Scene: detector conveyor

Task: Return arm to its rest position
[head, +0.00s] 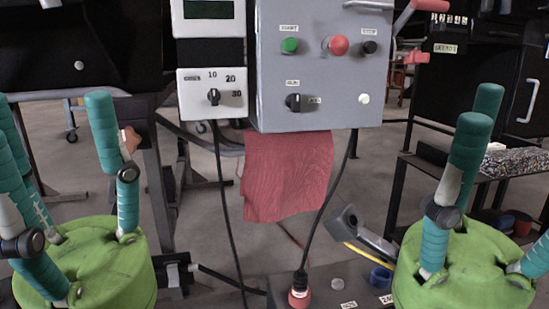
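My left gripper (62,165) is at the lower left, with a round green palm and teal-wrapped fingers pointing up. Its fingers stand wide apart with nothing between them. My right gripper (506,190) is at the lower right, of the same build. Two of its fingers overlap in the view and point up; another runs off the right edge. They look spread, and I see nothing held. Both grippers appear in front of and to either side of the grey control box (270,70), apart from it in the picture.
The box carries a green button (289,46), a red button (338,45) and knobs. A white dial unit (212,93) adjoins it. A red cloth (288,178) and black cables hang below. A blue ring (381,277) lies low in front. A bench (478,180) stands at right.

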